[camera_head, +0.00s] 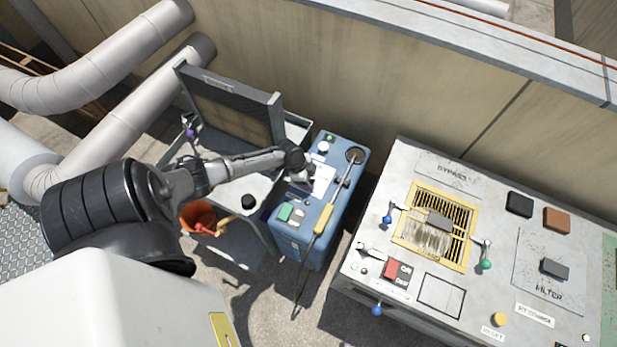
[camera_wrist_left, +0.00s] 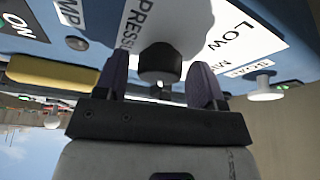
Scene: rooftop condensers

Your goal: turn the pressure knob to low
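The blue pump unit (camera_head: 318,235) stands in the middle of the head view, with a white label plate on its top. In the left wrist view the black pressure knob (camera_wrist_left: 160,64) sits on the white plate (camera_wrist_left: 188,22) marked "PRESSURE", with "LOW" printed to its right. My left gripper (camera_head: 308,178) is over the unit's top and hides the knob in the head view. In the left wrist view the gripper's (camera_wrist_left: 160,78) two dark fingers are apart, one on each side of the knob, with gaps visible. My right gripper is not in view.
A wand with a yellow grip (camera_head: 323,218) lies along the unit's right side. A grey open-lidded box (camera_head: 235,110) stands left of it, above an orange bucket (camera_head: 198,217). A large control cabinet (camera_head: 395,165) with levers stands to the right, across a narrow floor gap.

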